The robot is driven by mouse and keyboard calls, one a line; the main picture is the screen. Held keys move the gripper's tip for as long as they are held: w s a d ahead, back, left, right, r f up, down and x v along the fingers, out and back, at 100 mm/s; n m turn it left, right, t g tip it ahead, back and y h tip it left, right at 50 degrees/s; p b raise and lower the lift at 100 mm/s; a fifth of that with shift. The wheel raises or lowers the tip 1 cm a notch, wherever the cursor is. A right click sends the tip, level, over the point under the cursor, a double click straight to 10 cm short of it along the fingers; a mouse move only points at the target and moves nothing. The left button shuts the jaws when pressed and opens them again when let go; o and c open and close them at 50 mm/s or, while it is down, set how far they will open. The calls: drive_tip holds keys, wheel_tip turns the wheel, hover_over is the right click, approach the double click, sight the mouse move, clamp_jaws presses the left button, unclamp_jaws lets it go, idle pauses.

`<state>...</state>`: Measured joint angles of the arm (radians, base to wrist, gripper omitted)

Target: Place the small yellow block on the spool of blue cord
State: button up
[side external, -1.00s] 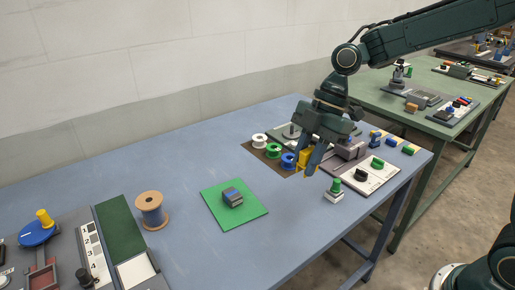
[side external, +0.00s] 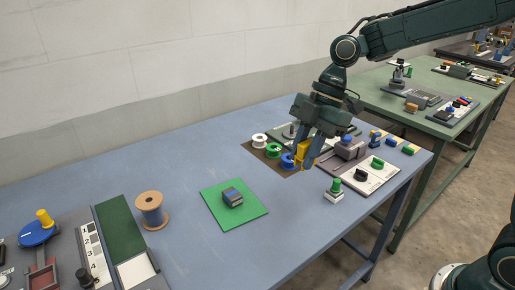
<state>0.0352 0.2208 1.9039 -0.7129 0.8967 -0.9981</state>
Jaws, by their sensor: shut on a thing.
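My gripper (side external: 307,153) is shut on a small yellow block (side external: 302,150). The fingers hide part of the block. It shows just right of a small blue spool (side external: 287,160), which stands with a green spool (side external: 273,151) and a white spool (side external: 259,141) on a brown mat. I cannot tell the exact gap between block and blue spool. A larger wooden spool wound with greyish-blue cord (side external: 151,212) stands upright at the left of the table, far from my gripper. Its top is bare.
A green mat (side external: 212,212) with a blue-grey block (side external: 232,197) lies mid-table. A small stand with a green knob (side external: 335,188) and a switch panel (side external: 376,181) are at the right. A press unit (side external: 62,260) fills the left front.

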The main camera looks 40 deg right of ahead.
drive_tip(key=w+a+m+t, duration=0.1)
drive_tip(key=w+a+m, duration=0.2)
drive_tip(key=w, duration=0.7)
drive_tip(key=m+t+h, duration=0.3)
drive_tip(key=m+t, duration=0.1)
drive_tip(key=m, duration=0.6)
hover_over(143, 196)
drive_tip(key=s, duration=0.2)
wheel_tip(143, 196, down, 4)
drive_tip(key=shift+w+d+r, duration=0.1)
drive_tip(key=shift+w+d, duration=0.1)
drive_tip(key=shift+d, duration=0.05)
drive_tip(key=shift+f, duration=2)
drive_tip(key=shift+f, duration=0.1)
drive_tip(key=shift+f, duration=1.95)
